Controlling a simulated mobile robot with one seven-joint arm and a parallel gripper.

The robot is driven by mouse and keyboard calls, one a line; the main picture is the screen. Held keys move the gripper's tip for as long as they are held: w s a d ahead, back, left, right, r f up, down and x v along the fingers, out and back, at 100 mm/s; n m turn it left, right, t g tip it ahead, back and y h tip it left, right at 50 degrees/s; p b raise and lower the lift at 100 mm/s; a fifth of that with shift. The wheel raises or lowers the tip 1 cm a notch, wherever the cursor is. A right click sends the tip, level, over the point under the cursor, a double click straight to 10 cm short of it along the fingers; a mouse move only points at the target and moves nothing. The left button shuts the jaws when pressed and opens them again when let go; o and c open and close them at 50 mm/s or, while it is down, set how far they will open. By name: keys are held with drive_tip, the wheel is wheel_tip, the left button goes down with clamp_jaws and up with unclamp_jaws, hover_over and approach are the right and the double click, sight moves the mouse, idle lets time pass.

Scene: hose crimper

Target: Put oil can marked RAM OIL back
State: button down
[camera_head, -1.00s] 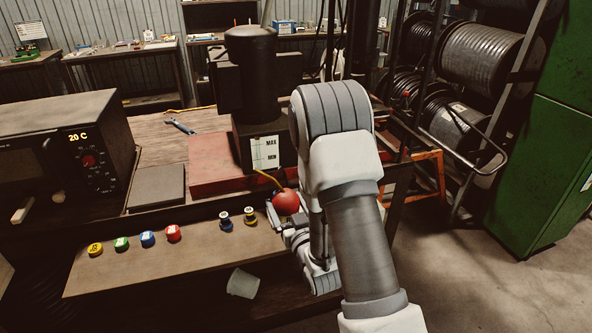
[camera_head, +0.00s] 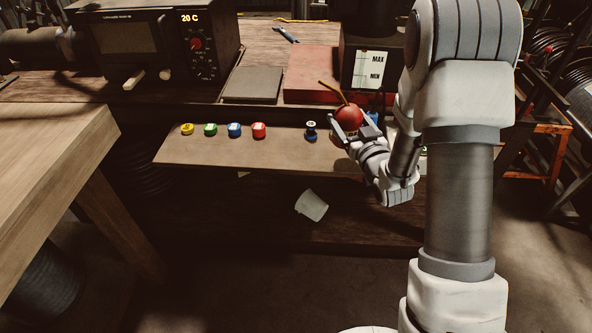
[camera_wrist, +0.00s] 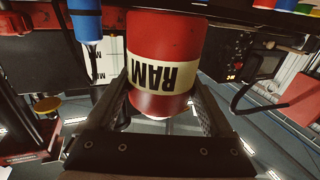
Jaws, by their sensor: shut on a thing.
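The oil can (camera_head: 349,117) is red with a thin yellowish spout and is held in my gripper (camera_head: 348,135). In the wrist view the red can (camera_wrist: 166,40) lies between the two fingers (camera_wrist: 165,112), and its cream label reads RAM, upside down; the rest of the label is out of sight. In the head view the can is at the right part of a narrow wooden shelf (camera_head: 240,152), in front of the MAX/MIN gauge plate (camera_head: 371,70). I cannot tell whether its base touches the shelf.
Yellow (camera_head: 187,130), green (camera_head: 210,130), blue (camera_head: 234,130) and red (camera_head: 259,130) caps line the shelf, with a dark spool-like piece (camera_head: 311,131) left of the can. A wooden table (camera_head: 50,150) stands at left.

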sight(347, 107)
drive_tip(key=n+y+b, duration=0.1)
drive_tip(key=b, duration=0.1)
drive_tip(key=w+a+r+n+g+y+b, duration=0.1)
drive_tip(key=y+b, duration=0.1)
drive_tip(key=w+r+n+g+y+b, duration=0.1)
drive_tip(key=b, duration=0.1)
drive_tip(key=shift+w+a, duration=0.2)
drive_tip(key=shift+a, duration=0.2)
drive_tip(key=r+n+g+y+b, duration=0.1)
drive_tip(key=b, duration=0.2)
drive_tip(key=shift+a+r+y, duration=0.1)
drive_tip(key=shift+r+y, duration=0.05)
drive_tip(key=shift+y, duration=0.25)
drive_tip(key=b, duration=0.1)
drive_tip(key=r+n+g+b, duration=0.1)
drive_tip(key=b, duration=0.1)
drive_tip(key=shift+s+d+r+y, duration=0.2)
drive_tip(key=shift+s+d+y, duration=0.05)
drive_tip(key=shift+d+y, duration=0.15)
drive_tip(key=shift+s+a+f+b, duration=0.35)
drive_tip(key=shift+a+f+b, duration=0.75)
drive_tip(key=shift+a+f, duration=0.75)
drive_tip(key=shift+s+a+f+b, duration=0.35)
drive_tip(key=shift+a+f+b, duration=0.75)
drive_tip(key=shift+a+f, duration=0.75)
drive_tip(key=shift+s+a+f+b, duration=0.35)
drive_tip(key=shift+a+f+b, duration=0.75)
drive_tip(key=shift+a+f, duration=0.75)
drive_tip(key=shift+a+r, duration=0.15)
drive_tip(key=shift+a, duration=0.05)
